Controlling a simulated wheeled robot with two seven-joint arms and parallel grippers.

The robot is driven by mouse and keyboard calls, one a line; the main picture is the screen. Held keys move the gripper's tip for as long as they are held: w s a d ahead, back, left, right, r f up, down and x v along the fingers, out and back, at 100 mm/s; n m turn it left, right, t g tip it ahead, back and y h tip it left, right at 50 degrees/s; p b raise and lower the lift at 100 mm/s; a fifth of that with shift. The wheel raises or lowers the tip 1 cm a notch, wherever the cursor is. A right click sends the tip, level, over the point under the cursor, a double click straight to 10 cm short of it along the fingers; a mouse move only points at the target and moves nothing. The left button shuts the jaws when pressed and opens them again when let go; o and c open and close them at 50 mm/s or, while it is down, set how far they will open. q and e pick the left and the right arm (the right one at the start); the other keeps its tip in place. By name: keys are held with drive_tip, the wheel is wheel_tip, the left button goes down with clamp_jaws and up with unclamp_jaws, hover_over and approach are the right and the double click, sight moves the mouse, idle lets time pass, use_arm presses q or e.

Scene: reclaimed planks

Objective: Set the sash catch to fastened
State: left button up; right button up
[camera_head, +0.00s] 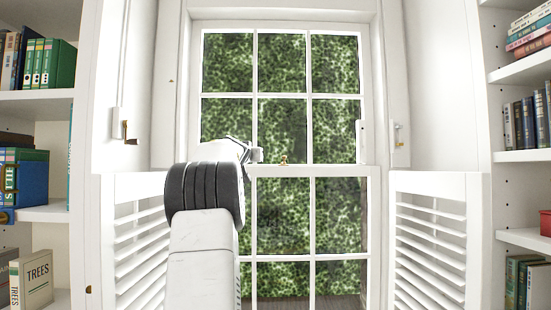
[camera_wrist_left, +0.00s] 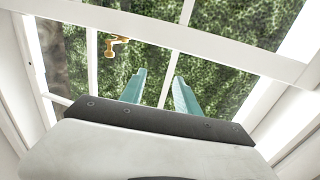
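The sash catch (camera_head: 284,159) is a small brass fitting on the meeting rail at the middle of the window. It also shows in the left wrist view (camera_wrist_left: 116,45), at upper left, with a knob and a short lever. Whether it is fastened is too small to tell. My left gripper (camera_head: 258,154) is just left of the catch in the head view, near the rail. In the left wrist view its two teal fingers (camera_wrist_left: 160,84) stand apart with nothing between them, and the catch is clear of them. My right gripper is not in view.
The white sash window (camera_head: 256,131) has glazing bars with green foliage behind. Louvred half shutters stand open at left (camera_head: 140,248) and right (camera_head: 431,241). Bookshelves (camera_head: 37,102) line both sides. The space right of the catch, before the glass, is free.

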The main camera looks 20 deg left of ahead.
use_arm(q)
drive_tip(key=shift+s+a, duration=0.15)
drive_tip(key=shift+a, duration=0.25)
drive_tip(key=shift+s+a, duration=0.1)
drive_tip(key=shift+a, duration=0.2)
drive_tip(key=shift+c, duration=1.4)
drive_tip(key=shift+d, duration=0.45)
clamp_jaws()
drive_tip(key=shift+s+a, duration=0.1)
drive_tip(key=shift+a, duration=0.45)
